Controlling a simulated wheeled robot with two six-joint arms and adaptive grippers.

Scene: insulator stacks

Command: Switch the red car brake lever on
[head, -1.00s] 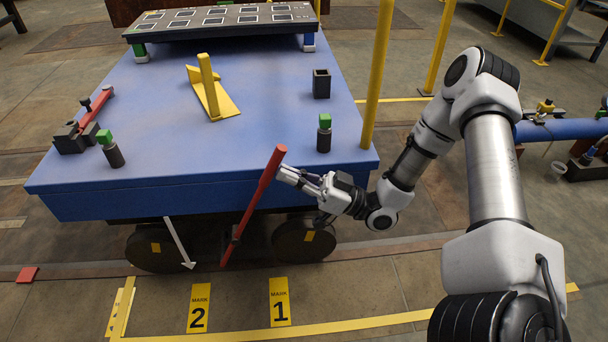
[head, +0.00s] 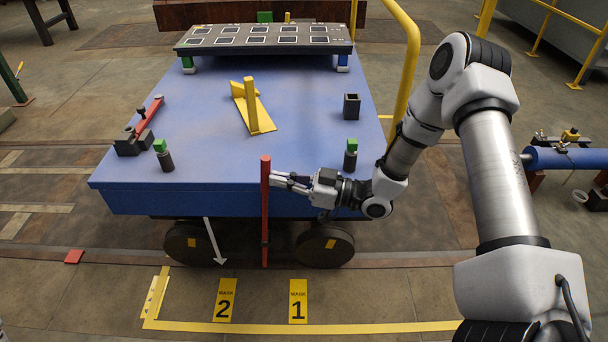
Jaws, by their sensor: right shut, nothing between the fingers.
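The red brake lever (head: 265,205) stands nearly upright at the front side of the blue car (head: 150,199), between its two front wheels. My right gripper (head: 273,181) is shut and empty. Its fingertips are at the right side of the lever's upper part, touching it or very close; I cannot tell which. A white arrow (head: 214,239) on the car's side, left of the lever, points down and to the right. My left gripper is not in view.
Yellow floor plates marked 2 (head: 225,300) and 1 (head: 298,301) lie in front of the car. A yellow rail (head: 412,60) rises at the car's right side. A blue pipe (head: 570,159) is at the right. Green-topped posts (head: 351,158) stand on the deck.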

